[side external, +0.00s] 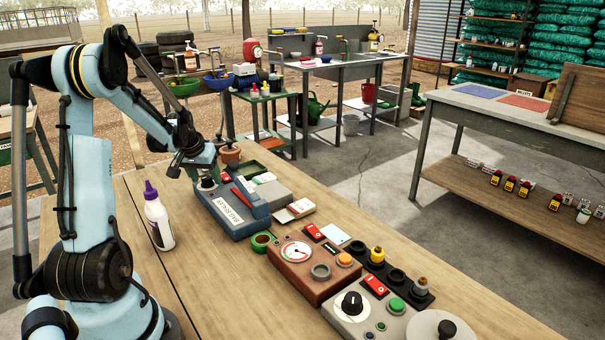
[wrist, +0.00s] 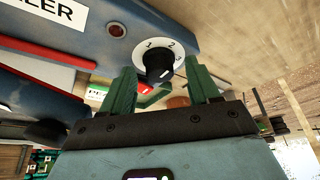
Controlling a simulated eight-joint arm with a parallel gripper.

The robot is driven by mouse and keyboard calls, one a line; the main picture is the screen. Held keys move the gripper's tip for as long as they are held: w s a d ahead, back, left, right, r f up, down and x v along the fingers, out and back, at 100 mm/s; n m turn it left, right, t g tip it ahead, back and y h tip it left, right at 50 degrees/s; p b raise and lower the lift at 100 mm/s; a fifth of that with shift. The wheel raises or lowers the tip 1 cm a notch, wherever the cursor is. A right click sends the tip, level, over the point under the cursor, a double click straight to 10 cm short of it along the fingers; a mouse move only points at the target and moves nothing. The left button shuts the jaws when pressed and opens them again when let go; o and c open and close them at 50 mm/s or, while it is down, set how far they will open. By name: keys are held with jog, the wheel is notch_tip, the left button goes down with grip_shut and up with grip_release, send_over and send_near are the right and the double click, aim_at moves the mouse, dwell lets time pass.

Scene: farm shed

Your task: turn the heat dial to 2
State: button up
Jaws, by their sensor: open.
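The blue bag sealer (side external: 236,220) lies on the wooden bench in the side view. Its heat dial (side external: 207,184) is a black knob on a white disc at the sealer's end. In the wrist view the black knob (wrist: 157,62) sits on the disc marked 1, 2 and 3. A small pale mark shows on the knob's lower right, but I cannot tell its exact setting. My gripper (wrist: 160,68) is open, with its green fingertips on either side of the knob. Contact is not clear. In the side view my gripper (side external: 203,160) is just above the dial.
A white bottle with a purple cap (side external: 158,216) stands left of the sealer. A brown gauge box (side external: 313,273) and a grey control box (side external: 369,310) stand toward the front right. A green tape roll (side external: 261,242) lies near the sealer.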

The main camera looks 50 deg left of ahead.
jog(key=v, duration=1.2)
jog(key=w+d+f+m+t+h, duration=0.1)
jog(key=d+m, duration=0.3)
jog(key=d, duration=1.3)
jog(key=w+d+f+m+t+h, duration=0.1)
jog(key=d+m, duration=0.4)
jog(key=d, duration=1.3)
jog(key=shift+w+t+h, duration=0.6)
jog(key=shift+w+t, duration=0.05)
jog(key=shift+t, duration=0.35)
jog(key=shift+a, duration=0.1)
